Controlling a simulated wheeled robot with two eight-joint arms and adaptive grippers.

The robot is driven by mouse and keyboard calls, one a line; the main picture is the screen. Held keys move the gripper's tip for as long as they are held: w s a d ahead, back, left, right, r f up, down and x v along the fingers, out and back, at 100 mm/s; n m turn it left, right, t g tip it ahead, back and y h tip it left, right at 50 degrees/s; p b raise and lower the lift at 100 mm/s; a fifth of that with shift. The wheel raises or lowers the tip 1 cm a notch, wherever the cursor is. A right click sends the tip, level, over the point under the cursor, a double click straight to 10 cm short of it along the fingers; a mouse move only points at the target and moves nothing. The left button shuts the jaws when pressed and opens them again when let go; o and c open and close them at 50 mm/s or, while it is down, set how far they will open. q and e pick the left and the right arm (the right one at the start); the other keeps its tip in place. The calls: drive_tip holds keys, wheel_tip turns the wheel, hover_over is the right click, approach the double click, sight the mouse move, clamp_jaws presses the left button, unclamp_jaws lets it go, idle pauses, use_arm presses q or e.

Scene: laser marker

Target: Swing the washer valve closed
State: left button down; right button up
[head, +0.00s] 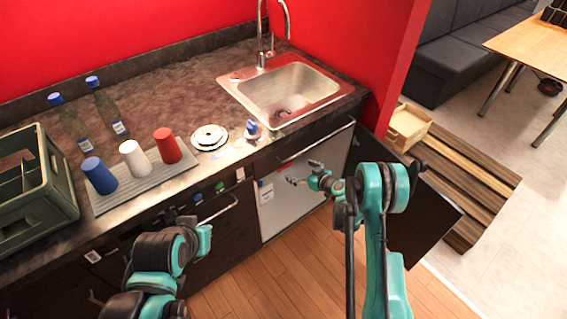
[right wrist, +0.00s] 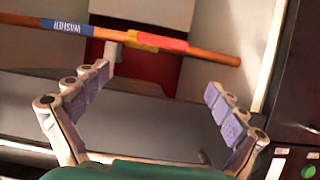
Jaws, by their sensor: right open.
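The washer valve shows in the right wrist view as a red and yellow handle (right wrist: 160,41) lying roughly along a copper-coloured pipe (right wrist: 212,53). A blue label reading WASHER (right wrist: 67,27) is on the same pipe. My right gripper (right wrist: 165,95) is open and empty, with the valve beyond its spread fingers and apart from them. In the head view, my right gripper (head: 300,181) is at the open cabinet under the sink.
A dark cabinet door (head: 425,215) stands open to the right of my right arm. The counter above holds a sink (head: 285,92), several cups and bottles, and a green crate (head: 40,195). The wooden floor (head: 270,285) in front is clear.

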sight(286, 166)
drive_tip(key=x, duration=0.2)
drive_tip(key=f+b+x, duration=0.1)
drive_tip(key=x, duration=0.2)
drive_tip(key=b+x, duration=0.1)
drive_tip(key=x, duration=0.1)
drive_tip(key=shift+f, duration=0.4)
drive_tip(key=shift+w+a+f+b, duration=0.1)
drive_tip(key=shift+w+a+b, duration=0.2)
drive_tip(key=shift+w, duration=0.2)
drive_tip(key=c, duration=1.7)
